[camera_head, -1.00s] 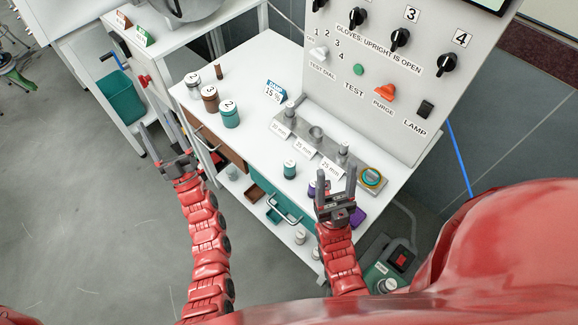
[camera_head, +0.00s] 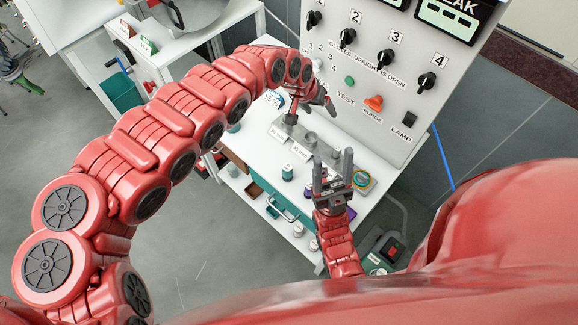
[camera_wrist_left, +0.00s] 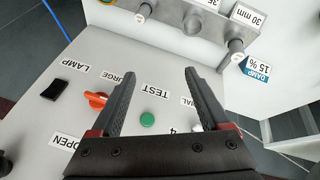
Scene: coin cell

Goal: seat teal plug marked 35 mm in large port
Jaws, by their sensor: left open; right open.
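A small teal plug (camera_head: 288,171) stands on the white bench in the head view; its mark is too small to read. Behind it is the grey port block (camera_head: 310,138), with 30 mm and 35 mm labels readable. The block also shows in the left wrist view (camera_wrist_left: 180,18), along the top edge. My left gripper (camera_head: 326,100) is open and empty, in front of the control panel, above and behind the block. In the left wrist view its fingers (camera_wrist_left: 160,90) are spread over the panel face. My right gripper (camera_head: 332,170) is open and empty over the bench's front right, right of the plug.
The control panel (camera_head: 375,75) rises behind the bench. A purple piece (camera_head: 308,190) and a ringed round item (camera_head: 361,179) lie near the right gripper. My left arm hides much of the bench's left side. An open drawer (camera_head: 270,204) sits below the front edge.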

